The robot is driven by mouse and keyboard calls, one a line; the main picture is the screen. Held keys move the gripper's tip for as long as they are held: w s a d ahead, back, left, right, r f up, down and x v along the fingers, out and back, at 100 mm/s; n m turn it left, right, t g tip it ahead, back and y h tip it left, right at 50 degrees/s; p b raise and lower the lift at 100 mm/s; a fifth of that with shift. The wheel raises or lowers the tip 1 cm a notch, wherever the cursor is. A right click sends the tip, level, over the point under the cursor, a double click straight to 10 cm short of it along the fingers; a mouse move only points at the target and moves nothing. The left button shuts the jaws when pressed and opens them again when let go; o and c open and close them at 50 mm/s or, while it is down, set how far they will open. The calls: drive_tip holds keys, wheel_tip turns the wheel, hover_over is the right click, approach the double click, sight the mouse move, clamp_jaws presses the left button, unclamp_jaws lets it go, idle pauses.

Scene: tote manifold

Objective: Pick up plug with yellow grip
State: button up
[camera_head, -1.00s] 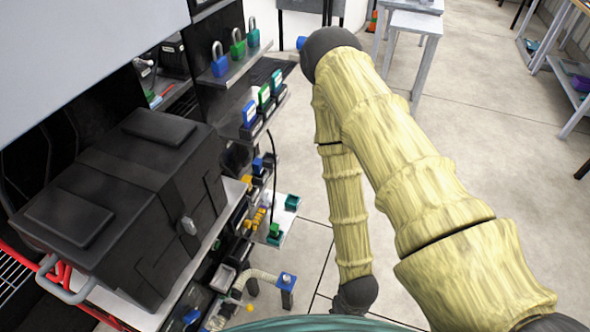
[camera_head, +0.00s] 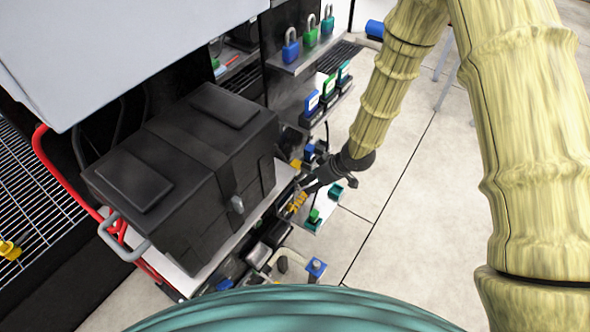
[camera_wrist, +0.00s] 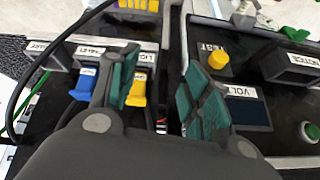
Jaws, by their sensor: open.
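The plug with the yellow grip (camera_wrist: 138,90) stands in a labelled holder in the wrist view, left of centre. A blue-gripped plug (camera_wrist: 84,84) stands to its left. My gripper (camera_wrist: 160,90) has its two teal-padded fingers spread apart, with nothing held between them. The left finger is close beside the yellow grip and overlaps part of it in the picture; I cannot tell whether they touch. The right finger is over the edge of the meter panel. In the head view my gripper (camera_head: 316,180) is at the small-parts shelf, where the plug cannot be made out clearly.
Right of the fingers is a panel with a yellow knob (camera_wrist: 217,62), a meter (camera_wrist: 247,108) and a green button (camera_wrist: 309,131). A black cable (camera_wrist: 62,42) crosses at left. A large black case (camera_head: 190,170) stands beside the shelf; open floor (camera_head: 400,210) lies right.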

sight(299, 165)
drive_tip(key=w+a+r+n, duration=0.2)
drive_tip(key=w+r, duration=0.2)
drive_tip(key=w, duration=0.1)
drive_tip(key=shift+p+x, duration=0.9)
drive_tip(key=shift+x, duration=2.65)
drive_tip(key=shift+w+r, duration=0.1)
drive_tip(key=shift+w, duration=0.05)
clamp_jaws()
